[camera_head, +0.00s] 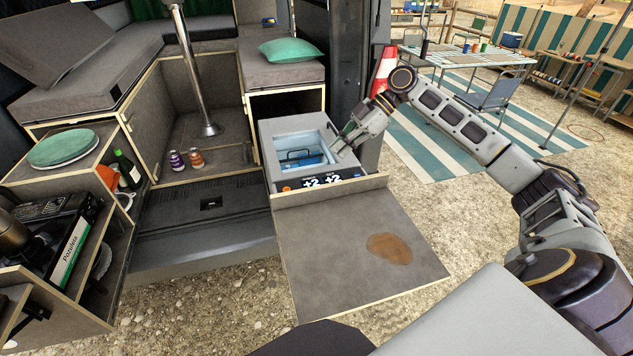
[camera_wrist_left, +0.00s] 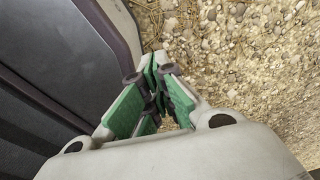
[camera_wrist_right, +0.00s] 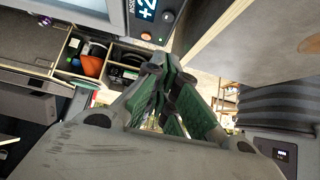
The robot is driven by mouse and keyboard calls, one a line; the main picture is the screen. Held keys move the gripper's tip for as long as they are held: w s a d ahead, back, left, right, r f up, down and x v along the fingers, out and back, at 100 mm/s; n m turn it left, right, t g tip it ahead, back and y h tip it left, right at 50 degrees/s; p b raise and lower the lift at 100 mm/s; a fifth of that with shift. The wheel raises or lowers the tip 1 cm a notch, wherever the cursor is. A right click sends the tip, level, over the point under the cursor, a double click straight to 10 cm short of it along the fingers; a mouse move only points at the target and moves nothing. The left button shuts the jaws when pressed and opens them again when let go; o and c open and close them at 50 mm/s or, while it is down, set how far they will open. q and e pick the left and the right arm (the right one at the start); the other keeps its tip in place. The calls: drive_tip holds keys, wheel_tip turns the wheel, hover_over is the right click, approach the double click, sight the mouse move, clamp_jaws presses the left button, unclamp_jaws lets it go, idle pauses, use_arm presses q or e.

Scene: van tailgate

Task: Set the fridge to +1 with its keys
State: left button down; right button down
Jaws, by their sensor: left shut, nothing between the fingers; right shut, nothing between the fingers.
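The fridge (camera_head: 268,140) is a grey box with an open top and blue things inside. Its front panel (camera_head: 320,183) has two lit readouts, both showing +2. An orange button (camera_head: 286,189) is at the panel's left end, and small blue marks show at its right end. My right gripper (camera_head: 343,145) is shut and empty, by the fridge's right rim, behind the panel; contact is unclear. My left gripper (camera_wrist_left: 155,72) is shut and empty over gravel.
A grey board (camera_head: 335,245) with a brown stain extends in front of the fridge. Two cans (camera_head: 186,160) and a green bottle (camera_head: 127,168) stand to the left. A green cushion (camera_head: 292,51) lies behind.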

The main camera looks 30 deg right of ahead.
drive_tip(key=shift+a+f, duration=0.1)
drive_tip(key=shift+a, duration=0.05)
drive_tip(key=p+x, duration=0.1)
drive_tip(key=x, duration=0.8)
drive_tip(key=shift+w+a, duration=0.1)
wheel_tip(320, 180, down, 3)
drive_tip(key=shift+a, duration=0.1)
drive_tip(key=shift+f, duration=0.55)
use_arm(q)
drive_tip(key=shift+s+d+r, duration=0.35)
drive_tip(key=shift+d+r, duration=0.3)
drive_tip(key=shift+d, duration=0.2)
use_arm(e)
drive_tip(key=shift+f, duration=0.2)
use_arm(q)
drive_tip(key=shift+d, duration=0.1)
